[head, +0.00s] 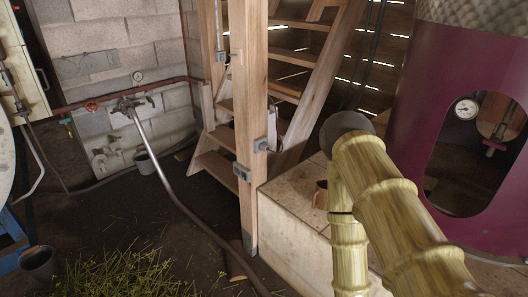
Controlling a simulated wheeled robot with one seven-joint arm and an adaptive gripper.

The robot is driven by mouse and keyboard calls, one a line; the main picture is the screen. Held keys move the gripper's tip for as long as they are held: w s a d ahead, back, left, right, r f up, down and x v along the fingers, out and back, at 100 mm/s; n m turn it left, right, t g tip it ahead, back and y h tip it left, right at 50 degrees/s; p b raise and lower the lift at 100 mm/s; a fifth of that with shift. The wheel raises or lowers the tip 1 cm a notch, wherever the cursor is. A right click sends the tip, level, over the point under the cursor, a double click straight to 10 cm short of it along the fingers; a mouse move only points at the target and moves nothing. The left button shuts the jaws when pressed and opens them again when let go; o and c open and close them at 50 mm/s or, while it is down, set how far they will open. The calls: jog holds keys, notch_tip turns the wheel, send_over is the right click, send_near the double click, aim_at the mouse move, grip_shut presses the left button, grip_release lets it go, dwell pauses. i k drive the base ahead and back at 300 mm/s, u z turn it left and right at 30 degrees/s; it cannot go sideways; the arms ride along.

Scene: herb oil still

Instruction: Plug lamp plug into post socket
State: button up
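A wooden post (250,110) stands upright in the middle of the head view, in front of a stair. Small grey boxes are fixed to it: one low on its front (242,172) and one at its right edge (261,145). Another small grey box (220,57) sits higher, on the thinner post behind. I cannot tell which of them is the socket. I cannot make out the lamp plug. A pale, partly hidden thing (272,125) shows just right of the post. My gripper is not in view.
A purple tank (410,130) fills the right side. A long pipe (190,212) slants across the floor.

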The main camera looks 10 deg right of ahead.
aim_at(264, 147)
jog(key=z, duration=1.2)
jog(key=i, duration=0.65)
jog(key=u, duration=0.65)
